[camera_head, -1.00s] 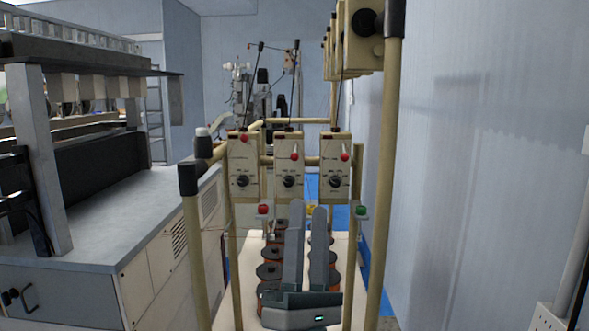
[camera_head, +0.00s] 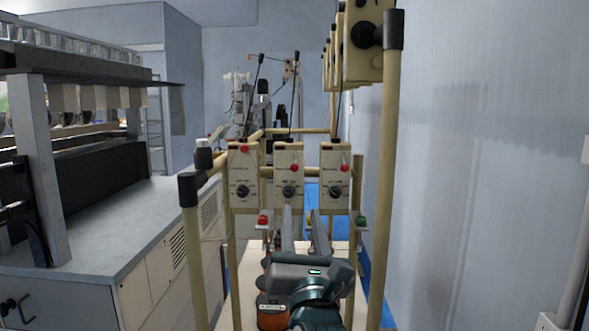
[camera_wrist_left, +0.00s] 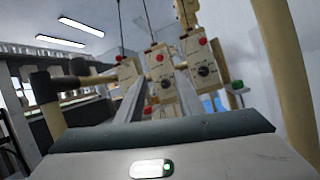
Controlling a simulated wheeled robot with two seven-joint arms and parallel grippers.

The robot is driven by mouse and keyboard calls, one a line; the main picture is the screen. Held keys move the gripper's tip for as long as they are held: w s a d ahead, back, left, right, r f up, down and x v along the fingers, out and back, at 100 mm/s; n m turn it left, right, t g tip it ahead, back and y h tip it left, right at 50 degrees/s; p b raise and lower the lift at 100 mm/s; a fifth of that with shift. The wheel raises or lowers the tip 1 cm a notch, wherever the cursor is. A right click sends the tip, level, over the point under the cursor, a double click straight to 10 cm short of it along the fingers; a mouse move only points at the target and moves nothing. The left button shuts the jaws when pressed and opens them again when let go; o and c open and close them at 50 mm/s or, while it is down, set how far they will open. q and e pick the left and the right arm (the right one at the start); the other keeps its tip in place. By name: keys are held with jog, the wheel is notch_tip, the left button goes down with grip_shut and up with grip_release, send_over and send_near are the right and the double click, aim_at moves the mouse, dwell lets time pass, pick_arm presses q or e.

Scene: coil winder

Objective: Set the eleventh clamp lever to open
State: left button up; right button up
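Three cream control boxes hang side by side on the tan frame: left (camera_head: 243,178), middle (camera_head: 288,178) and right (camera_head: 334,180). Each has a black dial and a red ball knob: left (camera_head: 244,149), middle (camera_head: 294,167), right (camera_head: 345,168). The left knob sits at its box's top edge; the others sit lower. I cannot tell which is the eleventh clamp lever. My left gripper (camera_head: 301,214) is open and empty, its long grey fingers pointing forward below the boxes. It also shows in the left wrist view (camera_wrist_left: 158,80). My right gripper is out of view.
Tan posts stand left (camera_head: 194,265) and right (camera_head: 383,190) of my left arm. A red button (camera_head: 263,220) and a green button (camera_head: 361,221) flank the fingers. Copper spools (camera_head: 272,312) stand below, partly hidden. A grey-topped machine (camera_head: 110,225) is at left, a wall at right.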

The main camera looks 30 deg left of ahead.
aim_at(295, 170)
pick_arm(q)
jog(key=shift+w+a, duration=0.1)
jog(key=p+x, duration=0.5)
jog(key=x, duration=1)
jog(key=shift+w+a+r+p, duration=0.2)
jog(key=shift+r+p, duration=0.1)
jog(key=shift+p, duration=0.05)
jog(key=shift+w+a+r, duration=0.15)
jog(key=shift+w+a, duration=0.3)
jog(key=shift+w, duration=0.1)
grip_shut()
